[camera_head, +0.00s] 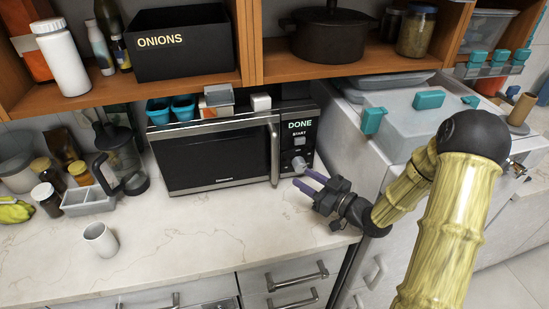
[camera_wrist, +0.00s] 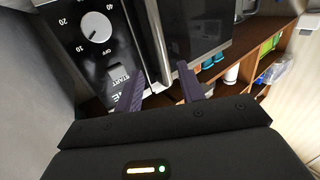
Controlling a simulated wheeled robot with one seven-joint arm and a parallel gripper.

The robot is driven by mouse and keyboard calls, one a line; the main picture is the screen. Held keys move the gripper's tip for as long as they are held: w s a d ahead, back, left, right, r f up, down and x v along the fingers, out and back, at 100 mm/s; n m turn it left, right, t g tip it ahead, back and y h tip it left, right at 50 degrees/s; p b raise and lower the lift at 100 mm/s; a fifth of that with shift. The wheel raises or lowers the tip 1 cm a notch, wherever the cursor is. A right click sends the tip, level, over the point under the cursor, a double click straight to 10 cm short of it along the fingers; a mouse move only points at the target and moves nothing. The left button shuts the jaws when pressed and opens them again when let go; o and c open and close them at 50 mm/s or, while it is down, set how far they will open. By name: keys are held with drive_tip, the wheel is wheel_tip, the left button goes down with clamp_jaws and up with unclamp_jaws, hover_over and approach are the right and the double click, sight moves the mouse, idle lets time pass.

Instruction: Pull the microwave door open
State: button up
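The microwave (camera_head: 218,152) stands on the counter below the shelf, with its dark door shut. The silver vertical handle (camera_head: 273,158) is at the door's right edge, beside the control panel (camera_head: 299,140) with its knob and start button. My gripper (camera_head: 306,184) is in front of the panel's lower part, a little right of the handle. Its two purple fingers are apart and empty. In the wrist view, the handle (camera_wrist: 157,45) appears between the fingertips (camera_wrist: 160,70), but beyond them; no contact shows. The knob (camera_wrist: 97,27) is at upper left there.
A white cup (camera_head: 100,239) and a grey caddy (camera_head: 88,200) stand on the counter at left. The counter in front of the microwave is clear. Blue containers (camera_head: 171,108) sit on top of the microwave. A grey appliance (camera_head: 370,160) stands close on the right.

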sight(277, 162)
drive_tip(key=p+x, duration=0.3)
drive_tip(key=x, duration=0.9)
drive_tip(key=shift+w+a, duration=0.1)
drive_tip(key=shift+w, duration=0.05)
drive_tip(key=shift+c, duration=0.5)
clamp_jaws()
